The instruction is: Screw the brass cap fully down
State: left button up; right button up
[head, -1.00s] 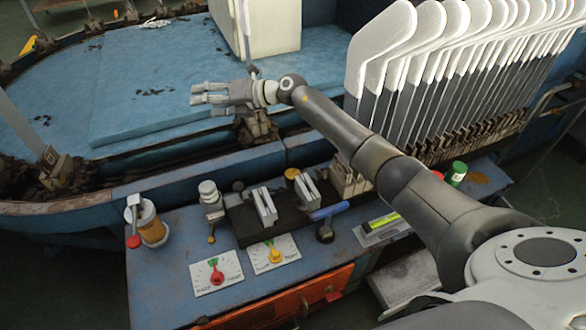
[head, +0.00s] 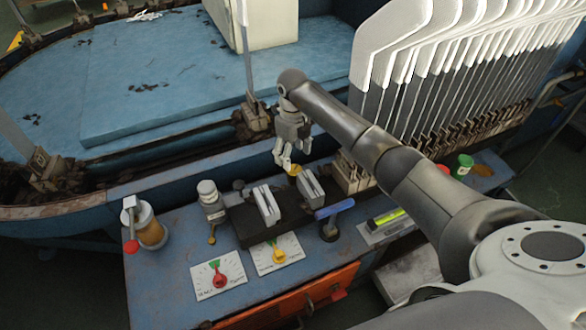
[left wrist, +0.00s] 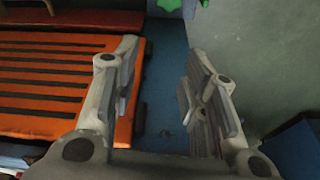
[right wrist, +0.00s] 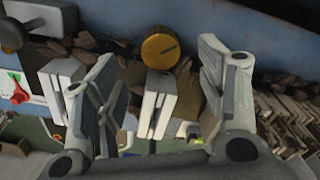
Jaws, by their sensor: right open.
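The brass cap (head: 294,170) is a round golden disc at the back of the blue bench, behind the pair of pale grey jaw plates (head: 266,204). My right gripper (head: 283,162) is open and points down just above and beside it. How far the cap is screwed down cannot be told. My left gripper (left wrist: 160,75) is open and empty in the left wrist view, and is not seen in the head view.
Close by stand a blue-handled tool (head: 333,210), a yellow spirit level (head: 387,218) and a silver-topped fitting (head: 208,190). Two dial plates (head: 218,279) lie in front. An amber jar (head: 150,228) stands left. White-topped boards (head: 398,50) rise behind my right arm.

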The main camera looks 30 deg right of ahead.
aim_at(293, 169)
notch_tip(293, 169, down, 5)
jog(key=shift+f+b, duration=0.1)
jog(key=shift+b, duration=0.3)
jog(key=shift+f, duration=0.85)
pick_arm(q)
jog(key=r, duration=0.4)
jog(key=shift+w+r, duration=0.25)
pick_arm(e)
jog(key=c, duration=1)
pick_arm(q)
jog(key=shift+w+d, duration=0.1)
